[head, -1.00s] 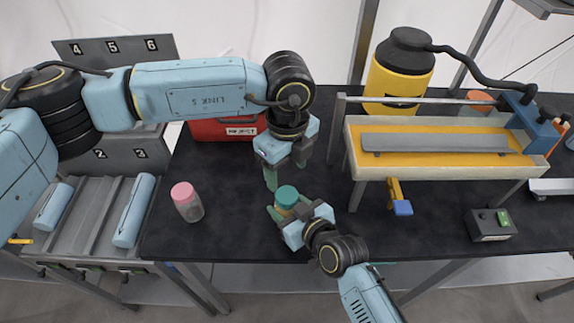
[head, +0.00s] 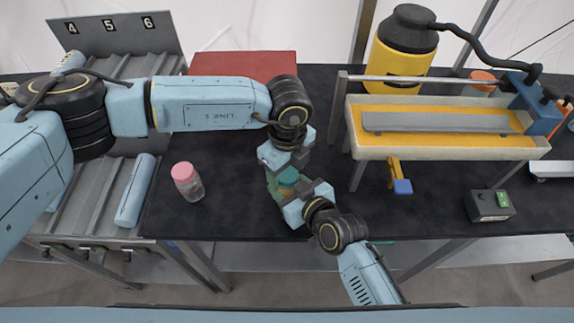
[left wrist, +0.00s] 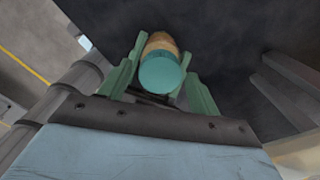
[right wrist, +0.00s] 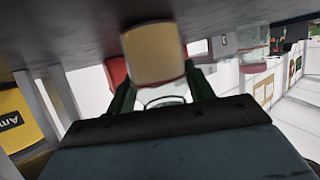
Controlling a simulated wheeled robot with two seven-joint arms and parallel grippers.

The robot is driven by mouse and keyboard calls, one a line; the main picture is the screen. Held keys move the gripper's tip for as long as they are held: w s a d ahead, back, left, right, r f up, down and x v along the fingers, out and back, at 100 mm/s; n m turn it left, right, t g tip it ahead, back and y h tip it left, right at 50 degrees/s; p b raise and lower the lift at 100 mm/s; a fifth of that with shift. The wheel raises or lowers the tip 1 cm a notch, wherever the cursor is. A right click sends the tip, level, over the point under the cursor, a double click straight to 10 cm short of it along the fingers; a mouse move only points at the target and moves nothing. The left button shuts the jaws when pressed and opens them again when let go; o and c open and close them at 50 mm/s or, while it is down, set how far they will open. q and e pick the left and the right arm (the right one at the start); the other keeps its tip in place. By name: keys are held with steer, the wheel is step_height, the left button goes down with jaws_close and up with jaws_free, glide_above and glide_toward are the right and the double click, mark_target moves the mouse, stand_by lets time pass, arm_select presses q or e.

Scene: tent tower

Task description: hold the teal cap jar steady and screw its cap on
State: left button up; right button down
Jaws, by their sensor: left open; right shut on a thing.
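The teal cap jar (head: 287,190) is in the middle of the dark table in the head view, partly hidden by both grippers. Its teal cap (left wrist: 160,72) faces the left wrist camera, with the tan contents behind it. My right gripper (head: 290,196) is shut on the jar's body from the lower right; the tan body (right wrist: 153,52) shows at its fingers in the right wrist view. My left gripper (left wrist: 165,75) is open above the jar, with its green fingers on either side of the cap. I cannot tell whether they touch it.
A pink-capped jar (head: 187,181) stands to the left. A red box (head: 240,65) is behind my left arm. A trough on legs (head: 450,150), a yellow canister (head: 398,65) and a small control box (head: 489,205) are to the right. The table between is mostly clear.

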arm_select(q)
steer(key=shift+c, duration=0.4)
steer(key=c, duration=0.9)
steer(key=m, duration=1.3)
steer(key=o, duration=1.1)
steer(key=shift+c, duration=0.2)
steer(key=shift+s+d, duration=0.1)
